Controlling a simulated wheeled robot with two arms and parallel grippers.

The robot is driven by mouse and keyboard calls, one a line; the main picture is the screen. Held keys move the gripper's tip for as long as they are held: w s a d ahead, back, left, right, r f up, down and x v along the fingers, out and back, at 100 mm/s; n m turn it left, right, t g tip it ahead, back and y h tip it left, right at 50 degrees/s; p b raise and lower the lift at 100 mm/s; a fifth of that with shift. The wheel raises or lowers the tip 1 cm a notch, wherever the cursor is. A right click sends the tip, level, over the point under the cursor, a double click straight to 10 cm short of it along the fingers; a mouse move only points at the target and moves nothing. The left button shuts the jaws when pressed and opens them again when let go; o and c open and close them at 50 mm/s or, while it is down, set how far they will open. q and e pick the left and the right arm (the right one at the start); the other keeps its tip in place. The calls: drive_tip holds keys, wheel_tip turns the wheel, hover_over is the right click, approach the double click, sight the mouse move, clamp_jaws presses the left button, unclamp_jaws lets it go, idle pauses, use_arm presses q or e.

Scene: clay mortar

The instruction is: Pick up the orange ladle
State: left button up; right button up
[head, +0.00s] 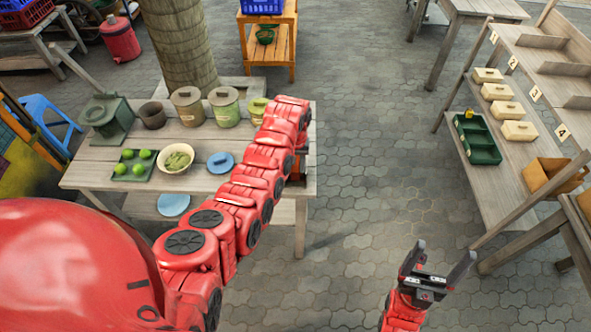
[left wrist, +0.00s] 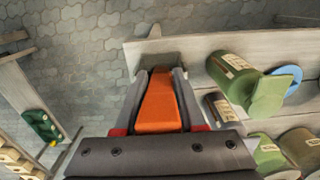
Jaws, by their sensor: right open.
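The orange ladle shows in the left wrist view only as a tapering orange piece (left wrist: 158,105); the rest of it is hidden. It lies between the two grey fingers of my left gripper (left wrist: 161,74), which flank it closely and appear shut on it. In the head view my left arm reaches to the right end of the wooden table (head: 90,178), and its red links hide most of that gripper and the ladle. My right gripper (head: 440,262) is open and empty over the paved floor, to the right of the table.
On the table are lidded canisters (head: 187,107), a brown cup (head: 152,115), a cream bowl (head: 176,158), a blue lid (head: 220,162) and a green tray (head: 134,165) with several green fruits. A shelf (head: 510,165) with boxes stands at right. Paved floor between is clear.

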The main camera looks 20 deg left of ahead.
use_arm(q)
clamp_jaws()
drive_tip(key=shift+r, duration=0.1)
drive_tip(key=shift+r+b, duration=0.45)
drive_tip(key=shift+r, duration=0.05)
wheel_tip(320, 180, up, 4)
drive_tip(key=shift+w+f+b, duration=0.1)
drive_tip(key=shift+f+b, duration=0.1)
drive_tip(key=shift+b, duration=0.65)
wheel_tip(320, 180, up, 4)
drive_tip(key=p, duration=0.2)
drive_tip(key=shift+f+p, duration=0.2)
drive_tip(key=shift+p, duration=0.1)
drive_tip(key=shift+r+p, duration=0.5)
drive_tip(key=shift+r, duration=0.3)
